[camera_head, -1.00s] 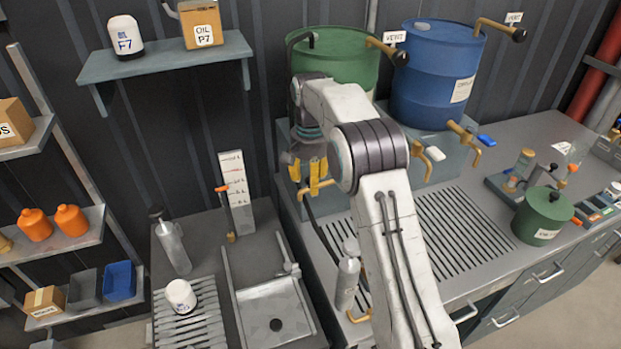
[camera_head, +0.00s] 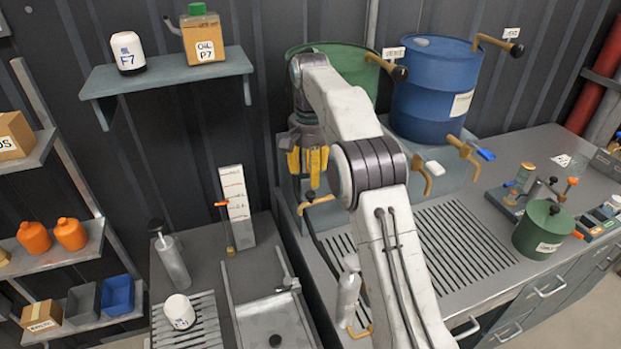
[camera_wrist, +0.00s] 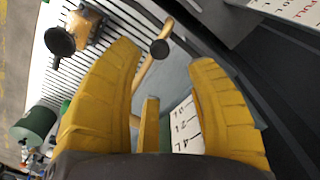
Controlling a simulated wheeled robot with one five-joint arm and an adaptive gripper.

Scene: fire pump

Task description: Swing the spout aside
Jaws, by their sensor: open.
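My gripper (camera_head: 306,178) hangs fingers down in front of the green drum (camera_head: 368,78), at the left end of the drum bench. Its yellow fingers are apart with nothing between them in the head view. A brass spout (camera_head: 318,203) sticks out just below the fingertips, partly hidden by my arm. In the wrist view, a brass tube (camera_wrist: 148,75) with a black round end runs between and beyond the open fingers (camera_wrist: 165,85). I cannot tell for sure whether it touches a finger; it looks apart.
A blue drum (camera_head: 436,95) with brass taps stands to the right. A grey bottle (camera_head: 347,297) stands close to my arm. A shelf (camera_head: 170,80) hangs upper left.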

